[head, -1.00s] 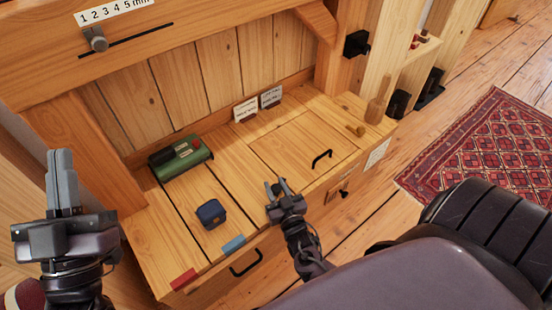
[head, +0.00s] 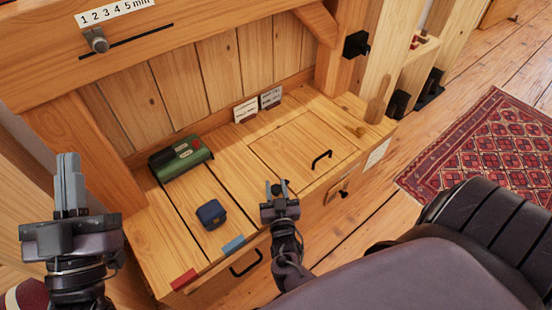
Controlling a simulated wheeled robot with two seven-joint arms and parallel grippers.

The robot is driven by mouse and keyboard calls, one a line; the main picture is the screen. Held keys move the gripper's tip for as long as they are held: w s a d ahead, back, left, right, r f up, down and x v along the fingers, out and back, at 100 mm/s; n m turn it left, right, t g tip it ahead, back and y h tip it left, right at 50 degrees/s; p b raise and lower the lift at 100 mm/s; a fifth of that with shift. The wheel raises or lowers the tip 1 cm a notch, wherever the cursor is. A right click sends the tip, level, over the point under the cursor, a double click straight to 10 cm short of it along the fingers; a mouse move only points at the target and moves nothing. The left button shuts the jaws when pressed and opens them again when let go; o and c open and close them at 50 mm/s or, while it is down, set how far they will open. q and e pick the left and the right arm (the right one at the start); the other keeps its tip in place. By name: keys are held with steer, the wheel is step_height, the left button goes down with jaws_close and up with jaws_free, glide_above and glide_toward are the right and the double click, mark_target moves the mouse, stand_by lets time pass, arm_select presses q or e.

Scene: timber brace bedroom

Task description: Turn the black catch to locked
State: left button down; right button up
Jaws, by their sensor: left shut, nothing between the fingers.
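A small black catch (head: 344,194) sits on a pale wooden plate on the front face of the bench, at its right part. Its exact setting is too small to read. My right gripper (head: 278,188) is over the front edge of the bench top, left of the catch and apart from it. Its two fingers are spread. A small dark round piece (head: 281,185) shows at its fingertips; I cannot tell whether they touch it. My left gripper (head: 68,158) is upright at the far left, shut and empty, away from the catch.
A black handle (head: 321,159) is on the bench-top panel. A dark blue box (head: 211,214) and a green device (head: 181,157) stand to the left. A black block (head: 356,44) is on the post. A drawer handle (head: 245,264) is on the front. A red rug (head: 490,155) lies right.

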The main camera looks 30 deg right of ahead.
mark_target(277, 193)
steer(key=o, duration=0.4)
steer(key=shift+s+a, duration=0.1)
steer(key=shift+s, duration=0.1)
steer(key=p+v, duration=0.1)
steer(key=v, duration=0.5)
steer(key=shift+s+a, duration=0.15)
steer(key=shift+s, duration=0.1)
arm_select(q)
step_height(277, 193, down, 12)
steer(key=w+d+g+y, duration=0.1)
steer(key=g+y, duration=0.1)
steer(key=g, duration=0.4)
steer(key=shift+d+p, duration=0.2)
steer(key=shift+p, duration=0.1)
arm_select(e)
steer(key=shift+s+a, duration=0.2)
steer(key=shift+s, duration=0.2)
arm_select(q)
steer(key=shift+w+f, duration=0.1)
steer(key=shift+w, duration=0.05)
